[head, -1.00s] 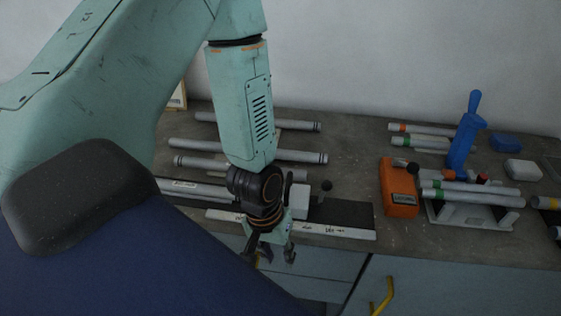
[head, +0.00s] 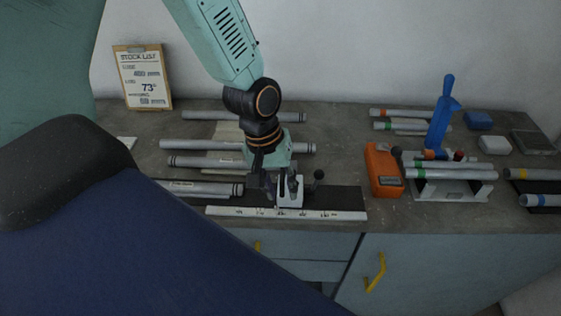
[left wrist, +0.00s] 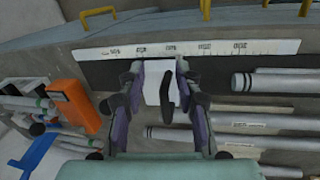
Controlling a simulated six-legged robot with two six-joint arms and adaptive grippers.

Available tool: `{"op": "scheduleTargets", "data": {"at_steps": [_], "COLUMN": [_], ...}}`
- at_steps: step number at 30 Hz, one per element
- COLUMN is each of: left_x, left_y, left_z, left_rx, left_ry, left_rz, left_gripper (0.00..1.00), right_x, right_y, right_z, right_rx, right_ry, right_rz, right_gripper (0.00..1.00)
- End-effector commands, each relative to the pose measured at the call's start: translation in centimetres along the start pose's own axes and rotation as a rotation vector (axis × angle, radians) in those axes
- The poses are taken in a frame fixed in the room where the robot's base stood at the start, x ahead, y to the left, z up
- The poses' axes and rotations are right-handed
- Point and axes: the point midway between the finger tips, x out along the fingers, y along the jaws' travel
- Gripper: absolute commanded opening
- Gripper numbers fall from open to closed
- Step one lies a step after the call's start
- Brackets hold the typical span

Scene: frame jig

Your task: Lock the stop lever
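The white stop block (head: 291,194) sits on the dark rail of the jig, behind the white ruler strip (head: 330,215). In the left wrist view the stop block (left wrist: 157,80) shows between my fingers, with the black stop lever (left wrist: 167,97) across its right side. My left gripper (head: 279,188) is at the block; in the left wrist view the gripper (left wrist: 162,103) is open, fingers spread on both sides of block and lever. I cannot tell whether they touch. In the head view the lever is hard to make out behind the fingers. My right gripper is not in view.
A grey tube (head: 205,189) lies on the rail left of the block. A black ball knob (head: 319,174) stands just right of it. An orange device (head: 383,170), a tube rack (head: 450,188) and a blue upright tool (head: 440,120) stand further right. More tubes lie behind.

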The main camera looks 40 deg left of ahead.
Motion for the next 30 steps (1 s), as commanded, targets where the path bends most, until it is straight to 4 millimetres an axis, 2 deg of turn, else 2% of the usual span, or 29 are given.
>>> {"op": "scheduleTargets", "data": {"at_steps": [1,6,9,12,16,24,30], "left_x": [-1.6,-6.6,-8.5,-9.1,-8.1,-3.9,-1.9], "left_y": [0.3,0.3,0.1,-0.1,-0.3,-0.4,-0.4], "left_z": [-1.0,-3.5,-4.3,-4.6,-4.6,-4.8,-4.9], "left_rx": [-0.015,-0.072,-0.097,-0.110,-0.112,-0.110,-0.110], "left_ry": [0.012,0.034,0.042,0.044,0.041,0.041,0.043], "left_rz": [0.006,0.000,-0.008,-0.014,-0.018,-0.018,-0.016], "left_gripper": [0.34,0.34,0.34,0.34,0.34,0.34,0.34], "right_x": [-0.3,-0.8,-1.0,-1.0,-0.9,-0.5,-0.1], "right_y": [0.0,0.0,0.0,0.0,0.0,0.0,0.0], "right_z": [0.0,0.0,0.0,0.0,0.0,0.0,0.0], "right_rx": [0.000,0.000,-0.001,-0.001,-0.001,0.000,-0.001], "right_ry": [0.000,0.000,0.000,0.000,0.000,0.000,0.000], "right_rz": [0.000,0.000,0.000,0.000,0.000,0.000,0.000], "right_gripper": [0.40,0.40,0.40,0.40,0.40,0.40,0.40]}}
